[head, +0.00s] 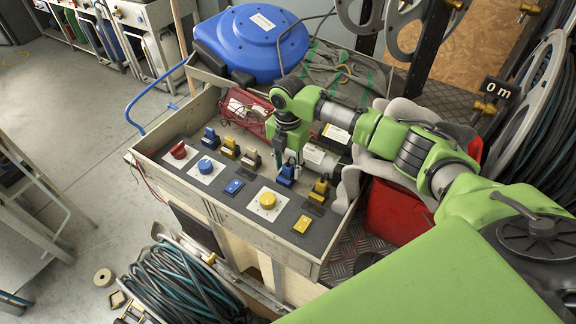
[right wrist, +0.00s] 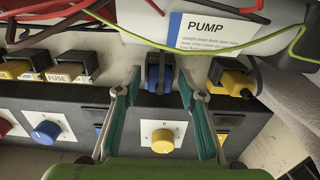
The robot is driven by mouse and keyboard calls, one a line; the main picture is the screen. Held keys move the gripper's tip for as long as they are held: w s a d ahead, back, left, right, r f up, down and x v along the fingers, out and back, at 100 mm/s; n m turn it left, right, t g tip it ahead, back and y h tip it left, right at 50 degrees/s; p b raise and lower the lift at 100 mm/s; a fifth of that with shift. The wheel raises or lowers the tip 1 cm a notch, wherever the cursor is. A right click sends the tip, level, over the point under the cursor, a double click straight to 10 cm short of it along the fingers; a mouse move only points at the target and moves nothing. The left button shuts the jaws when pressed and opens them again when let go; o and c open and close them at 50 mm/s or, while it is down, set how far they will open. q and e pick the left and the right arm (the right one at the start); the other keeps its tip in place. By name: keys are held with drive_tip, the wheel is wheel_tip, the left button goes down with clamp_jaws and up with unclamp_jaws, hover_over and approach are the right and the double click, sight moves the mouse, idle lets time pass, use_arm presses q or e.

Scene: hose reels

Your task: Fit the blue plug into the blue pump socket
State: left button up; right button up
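A dark blue plug (right wrist: 159,74) sits upright at the back of the control panel, just below the PUMP label (right wrist: 220,30). It also shows in the head view (head: 286,176). My right gripper (right wrist: 160,84) is open, with one teal finger on each side of this plug and visible gaps between. In the head view my right gripper (head: 289,156) hangs over the back of the panel. Another blue plug (head: 210,138) stands farther left. I cannot tell whether the plug below the label is fully seated; its base is partly hidden. My left gripper is not in view.
A yellow knob (right wrist: 162,141) and a blue knob (head: 206,165) rise from the panel.

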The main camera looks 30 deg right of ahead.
sight(288, 165)
wheel_tip(288, 165, up, 12)
idle(0.4)
drive_tip(key=shift+r, duration=0.15)
